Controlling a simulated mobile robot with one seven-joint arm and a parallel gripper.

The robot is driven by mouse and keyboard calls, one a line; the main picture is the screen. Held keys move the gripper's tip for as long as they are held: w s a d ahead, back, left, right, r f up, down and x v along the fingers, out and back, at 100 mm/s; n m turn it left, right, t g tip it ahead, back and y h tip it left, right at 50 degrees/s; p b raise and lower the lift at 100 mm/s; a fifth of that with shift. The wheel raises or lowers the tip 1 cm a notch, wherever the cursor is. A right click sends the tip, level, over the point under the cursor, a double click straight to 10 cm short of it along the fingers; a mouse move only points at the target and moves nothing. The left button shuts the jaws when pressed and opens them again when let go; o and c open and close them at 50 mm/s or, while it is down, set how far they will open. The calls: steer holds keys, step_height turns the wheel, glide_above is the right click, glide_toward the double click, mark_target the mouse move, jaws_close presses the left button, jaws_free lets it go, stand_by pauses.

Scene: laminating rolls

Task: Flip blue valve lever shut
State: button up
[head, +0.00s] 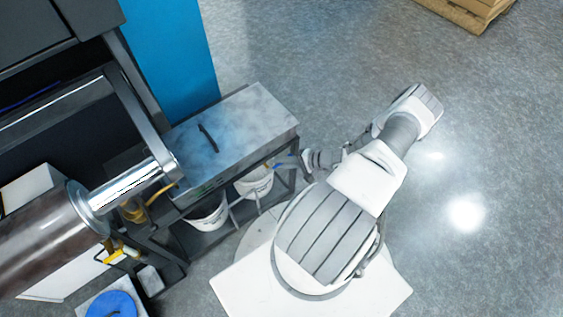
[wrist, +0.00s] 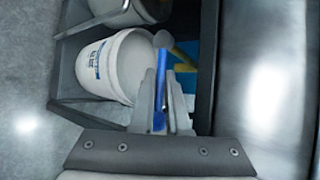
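The blue valve lever (wrist: 161,80) shows in the wrist view as a narrow upright bar. Its lower part lies between the two fingers of my gripper (wrist: 163,98). The fingers stand close on either side of it, and I cannot tell whether they press on it. A round grey part (wrist: 163,40) is at the lever's top end. In the head view my gripper (head: 306,160) is at the right end of the grey metal cabinet (head: 245,120), low beside its front. A small blue piece (head: 282,165) shows just left of it there.
A white bucket (wrist: 120,62) stands on the shelf left of the lever; a second bucket (head: 209,213) stands farther left under the cabinet. A dark frame post (wrist: 207,60) is close on the right. Large metal roll (head: 45,240) at lower left. Floor on the right is clear.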

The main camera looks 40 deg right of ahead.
steer(key=o, duration=0.4)
steer(key=shift+o, duration=0.2)
steer(key=p+v, duration=0.2)
steer(key=v, duration=1.5)
steer(key=shift+s+p, duration=0.2)
steer(key=shift+p, duration=0.1)
steer(key=shift+d+r, duration=0.1)
